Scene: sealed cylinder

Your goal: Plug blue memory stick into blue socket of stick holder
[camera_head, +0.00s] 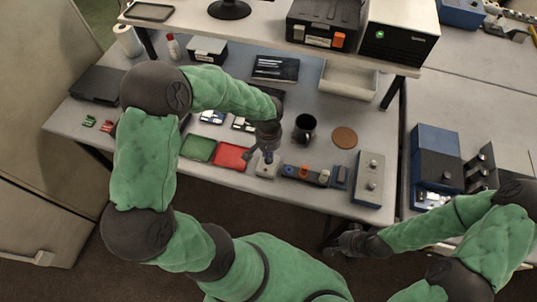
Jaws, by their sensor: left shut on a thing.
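My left gripper (263,156) points down over the front part of the table. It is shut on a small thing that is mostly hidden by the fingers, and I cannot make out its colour. A small pale block (266,170) sits just below the fingertips; I cannot tell whether they touch. Right of it is a dark strip with blue, orange and pale parts (306,174), which looks like the stick holder. I cannot clearly make out the blue memory stick or the blue socket. My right gripper (342,243) is low, in front of the table edge, and its fingers are unclear.
A green tray (198,148) and a red tray (232,155) lie left of my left gripper. A dark mug (304,128) and a brown coaster (344,137) stand behind the strip. A grey box with knobs (369,180) is at the right. A shelf (270,37) overhangs the back.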

